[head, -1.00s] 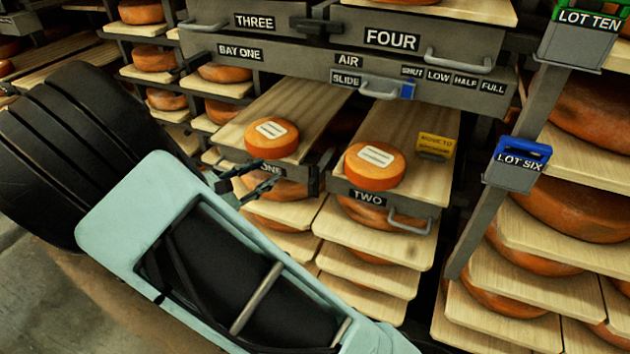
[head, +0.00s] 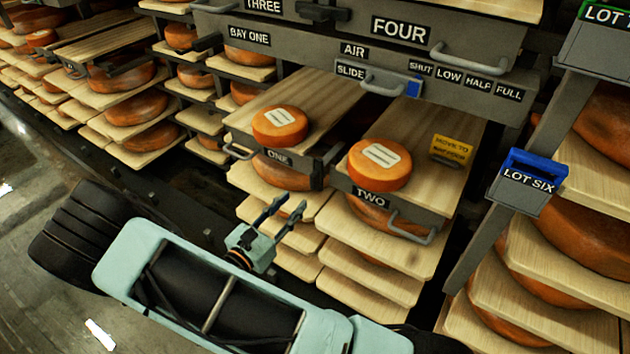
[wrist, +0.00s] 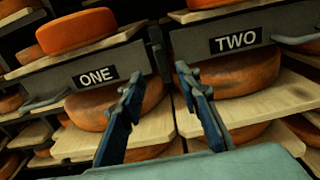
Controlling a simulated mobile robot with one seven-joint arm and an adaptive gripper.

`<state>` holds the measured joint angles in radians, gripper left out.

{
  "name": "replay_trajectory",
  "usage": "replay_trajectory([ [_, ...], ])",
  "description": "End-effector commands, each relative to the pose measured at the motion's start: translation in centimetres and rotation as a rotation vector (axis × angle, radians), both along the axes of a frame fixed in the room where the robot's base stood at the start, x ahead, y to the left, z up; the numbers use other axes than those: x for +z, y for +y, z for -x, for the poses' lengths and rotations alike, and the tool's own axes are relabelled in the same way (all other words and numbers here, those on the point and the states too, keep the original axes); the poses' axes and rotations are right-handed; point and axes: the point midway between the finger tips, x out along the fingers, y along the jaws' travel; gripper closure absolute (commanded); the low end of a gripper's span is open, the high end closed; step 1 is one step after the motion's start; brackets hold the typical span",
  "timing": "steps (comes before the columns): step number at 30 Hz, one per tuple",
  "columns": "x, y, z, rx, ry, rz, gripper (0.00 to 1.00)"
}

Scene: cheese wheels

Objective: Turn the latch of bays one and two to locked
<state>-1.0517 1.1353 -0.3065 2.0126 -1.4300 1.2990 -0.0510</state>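The bay one drawer (head: 232,120), marked ONE, and the bay two drawer (head: 430,190), marked TWO, stand side by side, each bearing an orange cheese wheel. A small dark upright piece, perhaps the latch (head: 320,168), sits at the gap between their fronts; the wrist view shows it (wrist: 155,50) between the two labels. Its turned position is too small and dark to tell. My gripper (head: 287,207) is open and empty, below and in front of the drawer fronts. In the wrist view its fingers (wrist: 158,85) point up toward the gap, apart from each other.
Drawer handles stick out at bay one (head: 238,152) and bay two (head: 410,228). An air slide panel (head: 385,85) with a blue slider (head: 413,88) runs above. A dark latch piece (head: 322,12) lies between THREE and FOUR. Open floor lies left.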

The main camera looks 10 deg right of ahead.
Motion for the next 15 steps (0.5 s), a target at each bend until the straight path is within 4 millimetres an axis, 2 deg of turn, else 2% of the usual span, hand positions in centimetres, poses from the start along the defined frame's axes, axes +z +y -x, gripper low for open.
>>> replay_trajectory([
  [9, -0.1, -4.2, -4.0, -0.005, -0.001, 0.000, 0.70],
  [15, -0.1, -6.3, -6.2, -0.003, -0.001, -0.002, 0.70],
])
